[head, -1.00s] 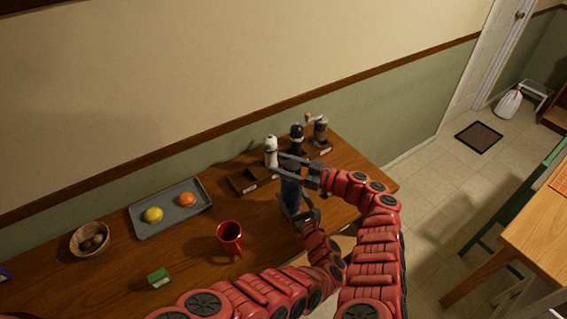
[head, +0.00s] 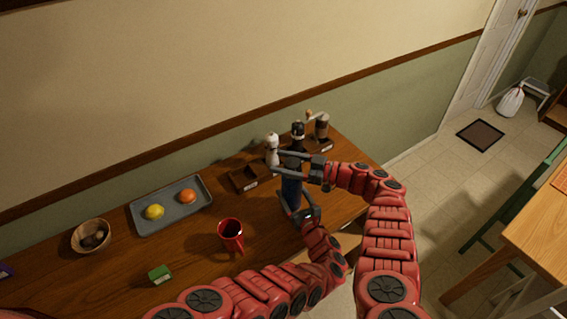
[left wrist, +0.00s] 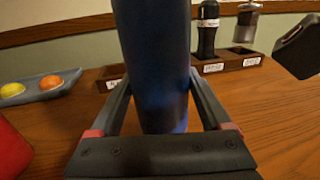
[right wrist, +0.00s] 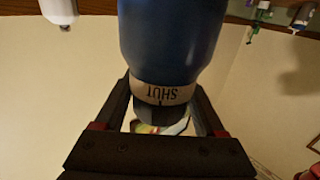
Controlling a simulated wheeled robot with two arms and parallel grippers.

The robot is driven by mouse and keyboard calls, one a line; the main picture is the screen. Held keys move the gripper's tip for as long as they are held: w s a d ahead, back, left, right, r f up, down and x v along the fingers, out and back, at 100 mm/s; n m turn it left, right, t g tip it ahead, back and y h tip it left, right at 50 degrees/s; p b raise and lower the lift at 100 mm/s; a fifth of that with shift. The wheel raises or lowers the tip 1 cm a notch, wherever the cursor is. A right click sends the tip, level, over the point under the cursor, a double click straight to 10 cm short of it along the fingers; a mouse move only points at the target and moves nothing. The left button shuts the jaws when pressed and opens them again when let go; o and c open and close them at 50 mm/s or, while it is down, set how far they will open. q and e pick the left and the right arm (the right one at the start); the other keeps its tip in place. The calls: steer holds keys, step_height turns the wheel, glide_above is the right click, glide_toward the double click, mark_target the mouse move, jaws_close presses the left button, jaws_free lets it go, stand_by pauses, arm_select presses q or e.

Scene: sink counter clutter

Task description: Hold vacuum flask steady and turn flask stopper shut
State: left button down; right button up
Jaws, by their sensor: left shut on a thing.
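The vacuum flask (head: 291,190) is a dark blue cylinder standing upright on the wooden counter. My left gripper (head: 291,207) is shut around its lower body, one finger on each side in the left wrist view. The flask (right wrist: 172,40) appears upside down in the right wrist view, with a pale band (right wrist: 162,92) reading "SHUT". The dark stopper (right wrist: 160,116) has a small mark near that word. My right gripper (head: 277,163) is at the flask's top, its fingers spread on either side of the stopper with visible gaps. The fingers partly hide the stopper in the head view.
A red mug (head: 230,232) is to the left. A grey tray (head: 150,228) holds a lemon and an orange.

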steer(key=shift+o, duration=1.1)
steer(key=shift+f, duration=0.1)
steer(key=v, duration=1.2)
steer(key=shift+f, duration=0.1)
